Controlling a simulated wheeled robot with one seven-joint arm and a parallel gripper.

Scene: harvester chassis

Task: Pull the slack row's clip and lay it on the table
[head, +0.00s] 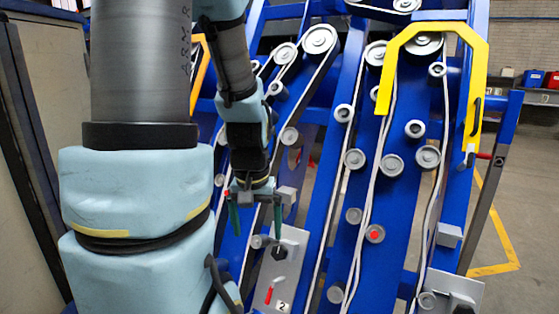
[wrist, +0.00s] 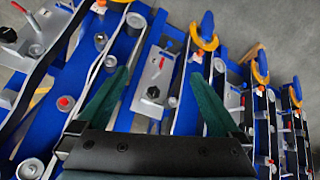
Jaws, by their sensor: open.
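My gripper (head: 257,237) is open and empty, its two green fingers pointing down in front of the blue chassis. In the wrist view the open gripper (wrist: 158,74) spans a grey plate (wrist: 144,106) with a black knob (wrist: 153,92) and a small red piece (wrist: 161,62). In the head view this appears to be the plate marked 2 (head: 290,274), with its black knob (head: 279,253) and red handle (head: 269,291). Whether a red piece is the clip I cannot tell. White belts (head: 375,190) run along the rows; which one is slack is unclear. No table is recognisable.
A yellow guard (head: 479,70) arches over the right row. A roller with a red centre (head: 375,234) sits right of the plate. Several rollers stick out along the rails. Open floor (head: 520,215) lies to the right. A pale cabinet (head: 52,90) stands at left.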

